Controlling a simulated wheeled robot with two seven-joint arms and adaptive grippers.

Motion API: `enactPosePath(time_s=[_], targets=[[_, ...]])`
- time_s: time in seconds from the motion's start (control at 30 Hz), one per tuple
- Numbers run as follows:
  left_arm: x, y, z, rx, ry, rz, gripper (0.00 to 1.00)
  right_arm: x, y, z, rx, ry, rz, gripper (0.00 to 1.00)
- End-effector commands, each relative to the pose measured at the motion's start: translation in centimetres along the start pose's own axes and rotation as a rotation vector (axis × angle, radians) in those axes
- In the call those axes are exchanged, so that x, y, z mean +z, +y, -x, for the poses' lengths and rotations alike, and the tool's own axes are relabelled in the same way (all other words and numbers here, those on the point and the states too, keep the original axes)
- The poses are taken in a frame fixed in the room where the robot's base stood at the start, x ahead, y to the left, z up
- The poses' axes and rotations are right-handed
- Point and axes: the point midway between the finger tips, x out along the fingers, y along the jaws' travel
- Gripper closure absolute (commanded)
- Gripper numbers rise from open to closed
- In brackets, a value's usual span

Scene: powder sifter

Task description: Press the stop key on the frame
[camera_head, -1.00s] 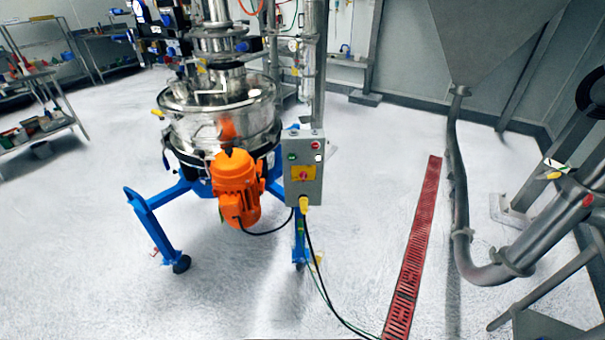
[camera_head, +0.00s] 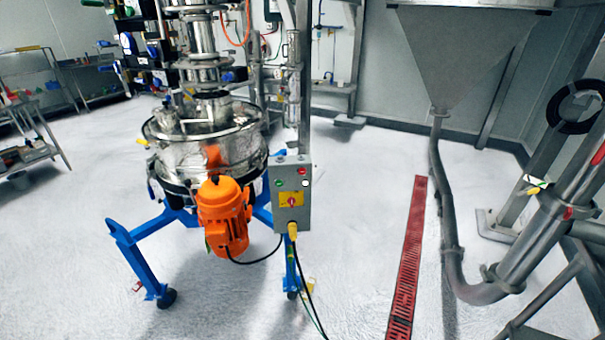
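A grey control box (camera_head: 291,196) is mounted on the blue sifter frame (camera_head: 137,262), right of the orange motor (camera_head: 223,215). Its face has a red key (camera_head: 303,171) at the upper right, a green key (camera_head: 279,183) at the left and a small white button (camera_head: 305,183) below the red one. A red knob on a yellow plate (camera_head: 291,200) sits lower. The key labels are too small to read. The steel sifter drum (camera_head: 210,150) stands behind the motor. Neither of my grippers is in view.
A black cable (camera_head: 308,295) runs from the box down to the floor. A red floor grate (camera_head: 409,258) lies to the right. A steel hopper (camera_head: 460,55) with a bent pipe (camera_head: 448,210) stands beyond it. Shelving (camera_head: 45,155) is at the left. Floor in front is clear.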

Motion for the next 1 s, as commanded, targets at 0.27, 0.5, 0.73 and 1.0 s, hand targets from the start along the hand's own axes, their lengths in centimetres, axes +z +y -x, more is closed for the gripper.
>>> enactPosePath(time_s=[0.27, 0.5, 0.73, 1.0], targets=[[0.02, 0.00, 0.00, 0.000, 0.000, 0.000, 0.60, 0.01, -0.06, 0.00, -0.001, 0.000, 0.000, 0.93], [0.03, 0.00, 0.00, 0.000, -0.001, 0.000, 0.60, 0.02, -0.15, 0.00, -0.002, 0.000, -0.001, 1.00], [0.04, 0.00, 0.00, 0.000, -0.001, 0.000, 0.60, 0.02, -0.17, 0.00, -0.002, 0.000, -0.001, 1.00], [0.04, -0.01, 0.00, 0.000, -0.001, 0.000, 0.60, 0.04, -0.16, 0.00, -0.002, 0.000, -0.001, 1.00]])
